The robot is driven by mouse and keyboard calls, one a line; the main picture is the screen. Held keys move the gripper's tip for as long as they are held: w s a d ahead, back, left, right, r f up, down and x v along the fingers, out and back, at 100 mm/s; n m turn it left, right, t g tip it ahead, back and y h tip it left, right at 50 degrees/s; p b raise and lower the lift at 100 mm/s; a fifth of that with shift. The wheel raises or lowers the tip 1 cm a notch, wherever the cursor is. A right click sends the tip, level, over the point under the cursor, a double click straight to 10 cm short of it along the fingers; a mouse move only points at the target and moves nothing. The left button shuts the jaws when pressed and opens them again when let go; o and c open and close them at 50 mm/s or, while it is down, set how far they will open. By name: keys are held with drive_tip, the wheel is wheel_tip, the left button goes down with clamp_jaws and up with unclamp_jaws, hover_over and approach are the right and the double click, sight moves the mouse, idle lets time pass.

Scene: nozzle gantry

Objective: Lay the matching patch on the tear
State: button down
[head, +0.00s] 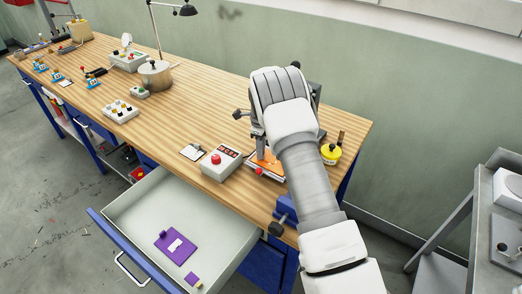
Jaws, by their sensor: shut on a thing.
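A purple flat piece (176,247) with a white patch-like mark in its middle lies in the open drawer. A smaller purple piece (193,280) with a pale yellow bit at its edge lies near it, closer to the drawer front. On the bench's right end, an orange flat piece (266,161) shows partly beneath my gripper (258,146). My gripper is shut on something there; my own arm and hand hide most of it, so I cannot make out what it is. I cannot tell whether the orange piece is held or resting.
The drawer (124,226) stands pulled out below the wooden bench (205,107). A box with a red button (217,160) and a yellow round container (330,154) stand near my arm. A pot (154,76) stands farther left. A grey trolley (497,238) is at the right.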

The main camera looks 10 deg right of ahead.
idle(0.3)
drive_tip(key=c, duration=0.7)
unclamp_jaws()
drive_tip(key=shift+r, duration=0.1)
drive_tip(key=shift+r+p, duration=1.75)
drive_tip(key=shift+r, duration=1.7)
